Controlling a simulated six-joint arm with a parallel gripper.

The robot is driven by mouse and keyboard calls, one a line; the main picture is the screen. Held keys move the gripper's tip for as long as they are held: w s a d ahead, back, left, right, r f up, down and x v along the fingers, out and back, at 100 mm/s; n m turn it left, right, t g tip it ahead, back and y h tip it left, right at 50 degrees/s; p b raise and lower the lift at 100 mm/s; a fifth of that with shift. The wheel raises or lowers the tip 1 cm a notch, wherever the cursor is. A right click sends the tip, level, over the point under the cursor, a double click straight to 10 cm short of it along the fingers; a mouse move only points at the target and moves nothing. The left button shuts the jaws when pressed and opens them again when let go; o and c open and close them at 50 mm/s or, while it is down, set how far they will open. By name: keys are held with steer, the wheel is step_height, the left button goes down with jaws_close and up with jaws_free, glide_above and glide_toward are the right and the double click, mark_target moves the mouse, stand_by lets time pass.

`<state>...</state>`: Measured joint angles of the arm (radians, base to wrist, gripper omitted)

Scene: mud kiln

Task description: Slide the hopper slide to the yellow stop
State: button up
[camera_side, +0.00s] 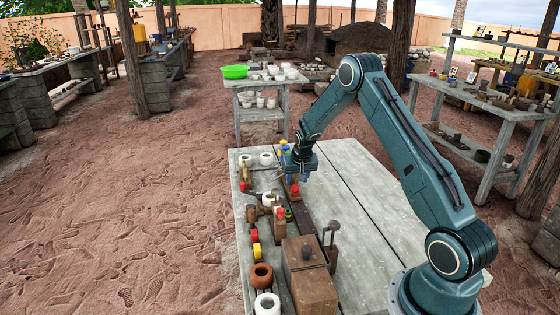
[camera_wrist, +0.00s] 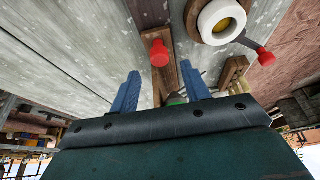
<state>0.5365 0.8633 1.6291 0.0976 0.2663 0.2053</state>
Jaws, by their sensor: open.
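My gripper (camera_side: 298,176) is over the far part of the grey plank table (camera_side: 345,185), pointing down. In the wrist view its two blue fingers (camera_wrist: 160,92) are apart, with nothing clearly held between them. A red knob (camera_wrist: 158,53) on a brown wooden piece (camera_wrist: 150,12) shows just beyond the fingertips; I cannot tell whether it belongs to the hopper slide. In the side view a brown wooden box (camera_side: 310,285) with a lid stands at the near part of the table. A dark-knobbed post (camera_side: 333,230) stands beside it. I cannot pick out the yellow stop with certainty.
A white ring (camera_wrist: 221,20) and red-ended lever (camera_wrist: 265,57) show in the wrist view. The table's right side is mostly clear.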

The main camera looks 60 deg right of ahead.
mark_target(295, 186)
steer(key=shift+x, duration=2.1)
jaws_close()
